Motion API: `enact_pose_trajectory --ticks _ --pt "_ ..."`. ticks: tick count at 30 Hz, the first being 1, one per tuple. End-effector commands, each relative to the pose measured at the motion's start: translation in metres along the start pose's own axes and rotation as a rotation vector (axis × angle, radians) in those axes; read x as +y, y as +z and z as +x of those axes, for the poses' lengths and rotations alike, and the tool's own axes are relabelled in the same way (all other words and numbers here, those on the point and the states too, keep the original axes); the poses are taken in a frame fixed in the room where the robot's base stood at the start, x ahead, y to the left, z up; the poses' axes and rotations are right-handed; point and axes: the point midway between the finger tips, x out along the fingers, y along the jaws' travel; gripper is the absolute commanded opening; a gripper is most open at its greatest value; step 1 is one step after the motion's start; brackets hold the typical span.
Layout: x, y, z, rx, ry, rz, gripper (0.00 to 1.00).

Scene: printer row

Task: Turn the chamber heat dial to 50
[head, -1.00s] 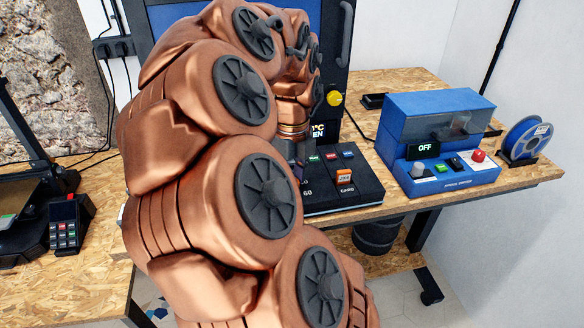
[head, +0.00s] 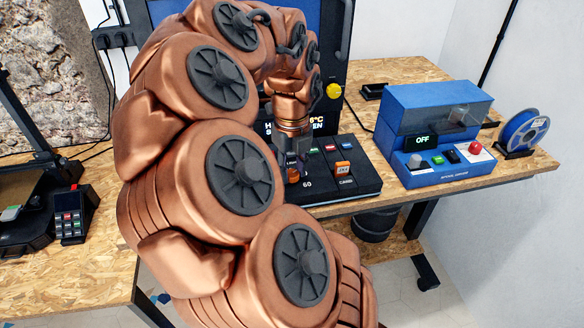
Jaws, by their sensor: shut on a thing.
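The black control panel (head: 340,187) sits on the wooden bench in front of a large dark blue machine with a screen. My gripper (head: 292,168) points down over the panel's left part and is shut on the chamber heat dial. The fingers and my arm hide most of the dial, so its pointer cannot be read. A printed 60 shows on the panel just below the gripper.
A yellow knob (head: 334,91) is on the machine. A blue box (head: 430,120) reading OFF and a blue spool (head: 525,130) stand right. A small keypad (head: 71,215) is at left.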

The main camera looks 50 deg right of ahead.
Motion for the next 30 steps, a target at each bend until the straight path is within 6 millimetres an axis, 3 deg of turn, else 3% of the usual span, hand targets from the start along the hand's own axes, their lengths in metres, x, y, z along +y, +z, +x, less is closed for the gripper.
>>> enact_pose_trajectory --ticks 1,2,8,20,30 --pt "0.000 0.000 0.000 0.001 0.001 0.000 0.00" --pt "0.000 0.000 0.000 0.001 0.001 0.000 0.38" --pt "0.000 0.000 0.000 0.001 0.001 -0.001 0.58" --pt "0.000 0.000 -0.004 -0.001 0.000 -0.001 0.60" --pt "-0.001 0.001 -0.048 -0.004 -0.003 -0.002 0.60"
